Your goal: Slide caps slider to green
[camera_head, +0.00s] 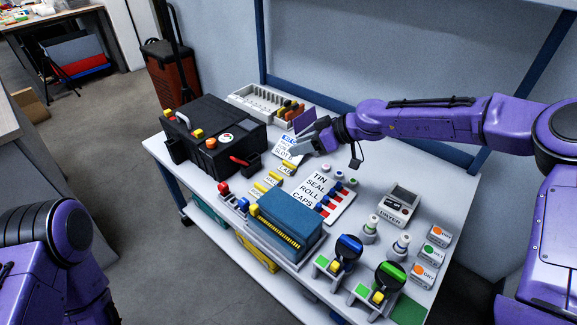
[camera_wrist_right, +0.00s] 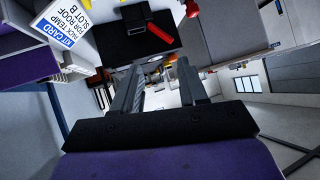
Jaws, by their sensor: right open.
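The checklist panel (camera_head: 313,190) lies on the workbench, right of centre in the head view. It is white and lettered TIN, SEAL, ROLL, CAPS. Small red and blue slider parts run along its right side; the caps row is nearest the front. The picture is too small to tell each slider's setting. My right gripper (camera_head: 304,139) is above the back of the bench, behind and left of the panel, near a card. In the right wrist view its two fingers (camera_wrist_right: 160,72) are apart with nothing between them. My left gripper is out of view.
A black case (camera_head: 225,125) stands left of the panel and a blue ribbed box (camera_head: 285,222) in front of it. A labelled card (camera_wrist_right: 62,25) shows in the wrist view.

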